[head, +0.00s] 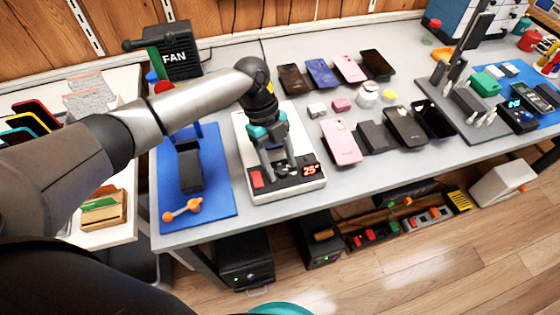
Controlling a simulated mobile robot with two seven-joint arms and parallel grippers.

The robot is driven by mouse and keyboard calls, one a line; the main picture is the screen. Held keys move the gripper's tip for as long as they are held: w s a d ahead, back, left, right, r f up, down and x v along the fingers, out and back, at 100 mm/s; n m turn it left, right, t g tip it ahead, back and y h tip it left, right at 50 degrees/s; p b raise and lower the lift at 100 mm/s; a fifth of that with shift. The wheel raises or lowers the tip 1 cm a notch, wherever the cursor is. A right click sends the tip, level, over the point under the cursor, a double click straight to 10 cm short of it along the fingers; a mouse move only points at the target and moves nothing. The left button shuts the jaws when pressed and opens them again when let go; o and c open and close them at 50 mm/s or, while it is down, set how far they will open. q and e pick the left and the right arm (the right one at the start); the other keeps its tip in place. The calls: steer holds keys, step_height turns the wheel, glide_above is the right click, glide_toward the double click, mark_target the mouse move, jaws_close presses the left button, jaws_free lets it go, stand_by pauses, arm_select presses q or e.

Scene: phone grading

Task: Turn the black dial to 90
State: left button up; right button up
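A white heating plate unit (241,130) stands on the grey bench, with a black front panel. The panel has a red switch (257,179) at left and a lit red display (311,170) at right that appears to read 25°. The black dial (282,171) is between them, largely hidden by my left gripper. My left gripper (280,176) points down over the panel, its two fingers apart with the dial area between them. I cannot see whether the fingers touch the dial. My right gripper is out of view.
A blue mat (225,205) with a dark block and an orange-ended tool lies left of the unit. Several phones, including a pink one (341,142), lie to the right. A black FAN box (176,58) stands behind at left. The bench's front edge is close to the unit.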

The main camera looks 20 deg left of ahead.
arm_select(q)
steer(key=p+v, duration=0.2)
steer(key=v, duration=1.3)
steer(key=shift+a, duration=0.1)
